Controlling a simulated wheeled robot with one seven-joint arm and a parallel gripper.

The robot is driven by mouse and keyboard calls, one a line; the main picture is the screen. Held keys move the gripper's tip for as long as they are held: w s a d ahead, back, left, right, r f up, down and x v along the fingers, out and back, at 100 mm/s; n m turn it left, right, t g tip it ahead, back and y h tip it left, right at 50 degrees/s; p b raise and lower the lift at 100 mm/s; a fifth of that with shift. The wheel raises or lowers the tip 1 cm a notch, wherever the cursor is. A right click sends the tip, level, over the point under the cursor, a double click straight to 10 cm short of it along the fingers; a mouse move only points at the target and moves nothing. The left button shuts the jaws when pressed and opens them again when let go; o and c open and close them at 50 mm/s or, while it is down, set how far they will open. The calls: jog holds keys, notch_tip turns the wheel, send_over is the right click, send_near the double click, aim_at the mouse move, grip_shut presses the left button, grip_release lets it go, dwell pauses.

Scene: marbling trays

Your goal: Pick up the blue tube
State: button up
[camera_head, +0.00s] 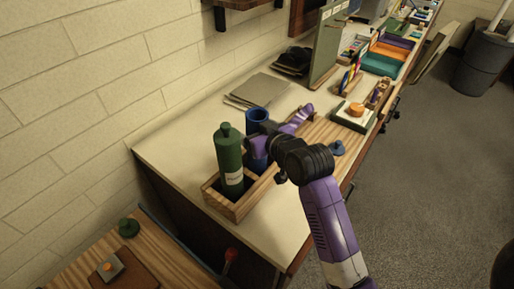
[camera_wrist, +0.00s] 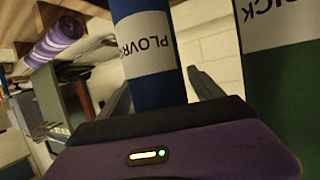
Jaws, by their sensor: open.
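The blue tube (camera_head: 257,116) stands upright in a wooden holder, its open top showing above my gripper in the head view. In the wrist view the blue tube (camera_wrist: 153,87), with a white label, stands between my two dark fingers. My gripper (camera_wrist: 163,88) is open, with one finger on each side of it. I cannot tell whether either finger touches it. In the head view my gripper (camera_head: 260,141) hides part of the tube's middle.
A green tube (camera_head: 229,158) stands next to the blue one in the same wooden holder (camera_head: 236,211); it is close on the right in the wrist view (camera_wrist: 285,90). Grey sheets (camera_head: 258,90) lie behind. A wall (camera_head: 90,75) bounds the left.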

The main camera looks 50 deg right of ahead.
grip_shut()
jog(key=shift+r, duration=0.15)
